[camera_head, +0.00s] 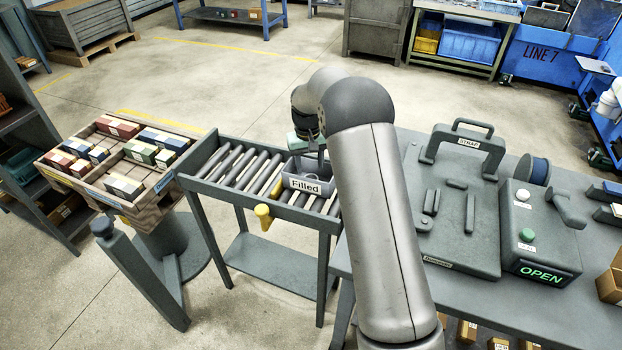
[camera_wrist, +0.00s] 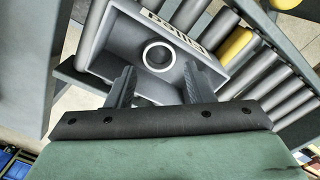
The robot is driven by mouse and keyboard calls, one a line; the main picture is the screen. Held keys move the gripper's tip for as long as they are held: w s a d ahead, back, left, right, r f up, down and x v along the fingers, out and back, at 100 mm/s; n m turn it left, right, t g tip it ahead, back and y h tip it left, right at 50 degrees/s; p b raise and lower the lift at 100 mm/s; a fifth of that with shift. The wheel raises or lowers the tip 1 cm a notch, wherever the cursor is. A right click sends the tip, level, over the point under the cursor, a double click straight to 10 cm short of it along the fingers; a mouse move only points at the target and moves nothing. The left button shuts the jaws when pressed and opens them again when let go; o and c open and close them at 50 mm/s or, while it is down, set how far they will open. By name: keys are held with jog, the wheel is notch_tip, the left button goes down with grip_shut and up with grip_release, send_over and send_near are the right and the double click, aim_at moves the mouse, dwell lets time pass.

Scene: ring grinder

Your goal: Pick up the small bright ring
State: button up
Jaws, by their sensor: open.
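The small bright ring (camera_wrist: 158,55) lies in the grey bin labelled "Filled" (camera_wrist: 133,50), in the wrist view. It looks light-rimmed with a dark centre and rests on the bin floor near the labelled wall. My gripper (camera_wrist: 157,85) is open, with its two fingers apart over the bin and nothing between them. The ring lies just beyond the fingertips in the picture. In the head view the bin (camera_head: 306,185) sits on the roller conveyor, and my arm partly covers it. The ring cannot be made out clearly there.
The roller conveyor (camera_head: 238,168) has a yellow handle (camera_head: 263,216) at its front. A wooden tray of coloured blocks (camera_head: 84,190) stands left.

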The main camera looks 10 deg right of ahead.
aim_at(311, 176)
jog(key=shift+w+d+f+p, duration=0.1)
jog(key=shift+f+p, duration=0.45)
jog(key=shift+f, duration=0.95)
jog(key=shift+w+d+f+p, duration=0.1)
jog(key=shift+f+p, duration=0.4)
jog(key=shift+f, duration=0.95)
jog(key=c, duration=0.7)
